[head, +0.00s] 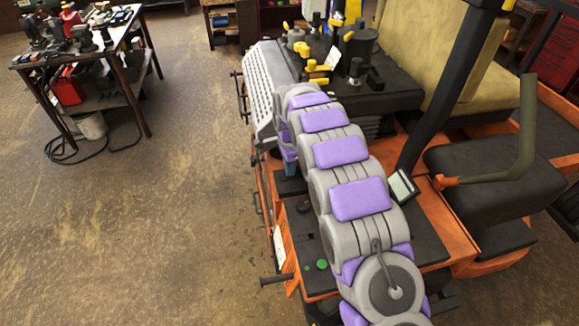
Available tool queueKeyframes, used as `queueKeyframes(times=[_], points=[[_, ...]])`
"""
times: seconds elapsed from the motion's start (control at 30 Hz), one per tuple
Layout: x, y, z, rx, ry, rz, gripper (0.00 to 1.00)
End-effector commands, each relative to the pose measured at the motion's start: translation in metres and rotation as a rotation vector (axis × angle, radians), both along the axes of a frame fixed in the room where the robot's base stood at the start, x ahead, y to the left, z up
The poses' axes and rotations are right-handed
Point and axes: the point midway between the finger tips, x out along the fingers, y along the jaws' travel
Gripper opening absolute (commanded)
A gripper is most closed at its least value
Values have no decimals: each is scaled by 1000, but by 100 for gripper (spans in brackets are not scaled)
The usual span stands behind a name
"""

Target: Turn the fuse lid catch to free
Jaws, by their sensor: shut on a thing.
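My grey and purple arm reaches from the bottom right over the orange mower (460,245) and bends down at its far end. The end of my gripper (290,166) shows only in part, low beside the arm, over the mower's left side. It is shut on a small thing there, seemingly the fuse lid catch. The fingertips, the catch and most of the fuse lid are hidden behind my arm, so the catch's angle cannot be told.
A black engine (350,75) with yellow caps and a grey slatted cover (270,75) stand beyond my arm. A black seat (500,165) and a lever (526,125) are at right. A tool table (85,60) stands far left. Bare floor (180,200) lies left of the mower.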

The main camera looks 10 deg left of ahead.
Motion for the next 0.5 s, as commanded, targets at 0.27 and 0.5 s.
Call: queueKeyframes(times=[0.27, 0.5], points=[[2, 0, 1, 2, -7, -109, 0], [2, 0, 1, 2, -7, -139, 0]])
